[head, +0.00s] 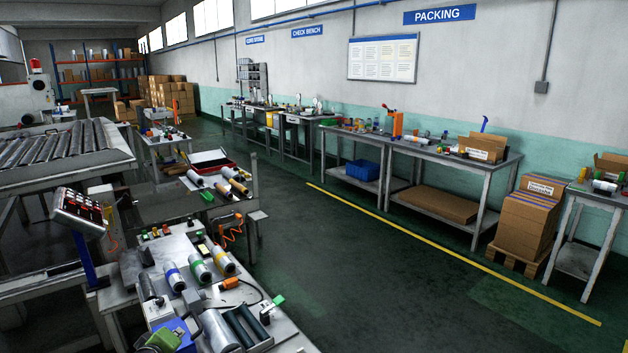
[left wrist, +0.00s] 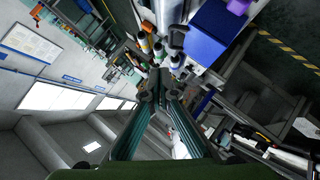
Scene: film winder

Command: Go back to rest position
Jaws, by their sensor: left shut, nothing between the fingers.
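My left gripper (left wrist: 158,78) shows in the left wrist view, with its two dark green fingers closed together and nothing held. Its tips appear in front of a cluttered bench with banded cylinders. My right gripper is in neither view. A large grey cylinder (head: 218,330) lies nearer the front.
A blue box (left wrist: 213,35) stands beside the cylinders in the left wrist view. A tilted panel (head: 80,210) stands at the near bench's left. Benches (head: 440,152) line the wall, with stacked cartons (head: 530,217) at right. The floor (head: 370,270) between is clear.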

